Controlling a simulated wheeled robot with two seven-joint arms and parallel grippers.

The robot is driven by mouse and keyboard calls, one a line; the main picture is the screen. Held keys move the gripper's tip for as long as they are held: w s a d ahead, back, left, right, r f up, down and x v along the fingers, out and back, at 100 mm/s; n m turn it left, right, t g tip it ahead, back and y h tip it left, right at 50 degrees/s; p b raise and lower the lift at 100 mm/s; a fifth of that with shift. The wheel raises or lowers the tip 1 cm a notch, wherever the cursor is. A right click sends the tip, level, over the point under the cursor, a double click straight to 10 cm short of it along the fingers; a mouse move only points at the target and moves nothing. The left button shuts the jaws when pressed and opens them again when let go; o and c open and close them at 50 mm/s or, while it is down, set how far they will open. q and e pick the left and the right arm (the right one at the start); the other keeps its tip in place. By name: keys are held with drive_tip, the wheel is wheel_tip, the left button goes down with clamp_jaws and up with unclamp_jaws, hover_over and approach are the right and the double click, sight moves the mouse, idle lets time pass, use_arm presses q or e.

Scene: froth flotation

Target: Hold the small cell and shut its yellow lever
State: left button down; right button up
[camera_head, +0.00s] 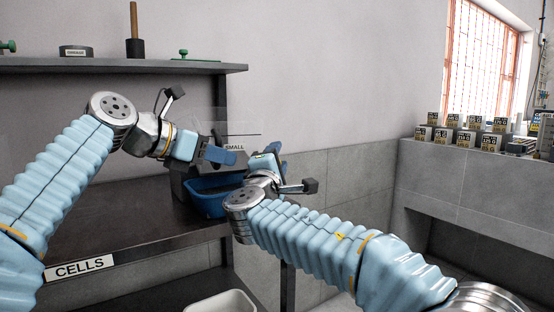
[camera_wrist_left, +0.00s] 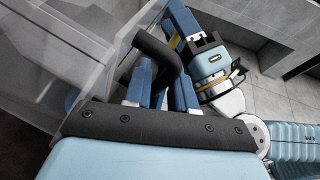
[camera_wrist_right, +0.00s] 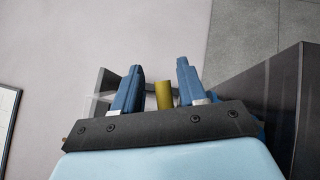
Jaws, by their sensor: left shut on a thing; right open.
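The small cell is a clear box on a grey body, with a SMALL label (camera_head: 234,147), at the right end of the dark bench. My left gripper (camera_head: 218,154) is at its front; in the left wrist view its fingers (camera_wrist_left: 150,86) are shut on a dark curved handle (camera_wrist_left: 157,50) beside the clear wall (camera_wrist_left: 85,50). My right gripper (camera_head: 268,157) is open at the cell's right side. In the right wrist view the yellow lever (camera_wrist_right: 164,95) stands upright between its parted fingers (camera_wrist_right: 160,80); I cannot tell whether they touch. The lever is hidden in the head view.
A blue tub (camera_head: 208,203) sits below the cell. The bench (camera_head: 120,222) is mostly bare at left. A shelf (camera_head: 120,66) hangs above. A white bin (camera_head: 222,302) is below. Labelled blocks (camera_head: 465,138) line the ledge at right. My two grippers are close together.

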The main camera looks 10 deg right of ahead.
drive_tip(key=shift+w, duration=0.1)
clamp_jaws()
drive_tip(key=shift+r+n+t, duration=0.4)
drive_tip(key=shift+r+n, duration=0.05)
drive_tip(key=shift+n, duration=0.15)
drive_tip(key=shift+a, duration=0.1)
unclamp_jaws()
drive_tip(key=shift+f, duration=0.1)
drive_tip(key=v, duration=1.2)
drive_tip(key=shift+s, duration=0.25)
